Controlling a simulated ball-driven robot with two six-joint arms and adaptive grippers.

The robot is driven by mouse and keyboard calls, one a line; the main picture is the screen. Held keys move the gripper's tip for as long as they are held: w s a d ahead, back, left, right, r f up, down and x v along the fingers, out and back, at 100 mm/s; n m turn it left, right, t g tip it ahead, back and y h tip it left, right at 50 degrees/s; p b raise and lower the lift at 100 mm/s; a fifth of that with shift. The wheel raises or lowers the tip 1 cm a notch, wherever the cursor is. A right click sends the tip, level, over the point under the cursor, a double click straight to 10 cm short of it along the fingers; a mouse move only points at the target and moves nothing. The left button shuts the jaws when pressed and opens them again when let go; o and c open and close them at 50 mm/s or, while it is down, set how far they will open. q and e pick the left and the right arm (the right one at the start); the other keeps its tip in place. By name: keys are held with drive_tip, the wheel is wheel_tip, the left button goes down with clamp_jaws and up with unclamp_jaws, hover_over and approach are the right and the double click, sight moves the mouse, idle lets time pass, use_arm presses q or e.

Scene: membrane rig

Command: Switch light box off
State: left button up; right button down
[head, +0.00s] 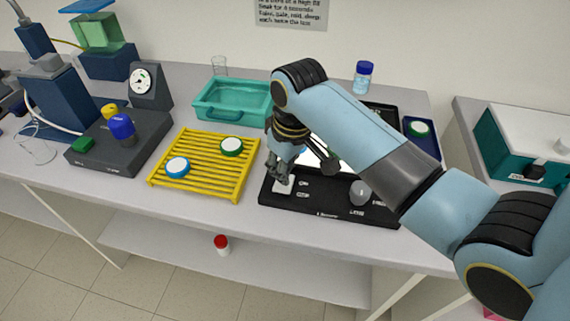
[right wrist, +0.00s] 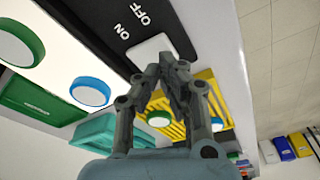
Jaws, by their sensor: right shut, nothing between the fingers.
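The light box (head: 330,209) is a black, flat unit near the front of the bench, with a bright white panel (head: 345,157) partly hidden behind my right arm. Its white rocker switch (head: 284,185) is at the front left, and the right wrist view shows the switch (right wrist: 148,48) beside the ON and OFF labels. My right gripper (head: 278,176) is shut and empty, with its fingertips (right wrist: 172,62) right at the switch; I cannot tell if they touch it. A green-rimmed disc and a blue disc (right wrist: 90,92) lie on the white panel in the wrist view. My left gripper is not in view.
A yellow slatted rack (head: 205,172) with two capped discs lies left of the light box. A teal tray (head: 232,100) is behind it. A dark gauge unit (head: 120,138) stands further left, and a blue-capped bottle (head: 362,78) at the back.

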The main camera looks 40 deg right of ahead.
sight(284, 186)
drive_tip(key=shift+f+b, duration=0.55)
drive_tip(key=shift+f, duration=0.85)
idle(0.4)
drive_tip(key=shift+r, duration=0.1)
wheel_tip(284, 186, up, 2)
drive_tip(key=shift+r+p, duration=0.15)
drive_tip(key=shift+p, duration=1.05)
drive_tip(key=shift+r, duration=2.3)
drive_tip(key=shift+s, duration=0.1)
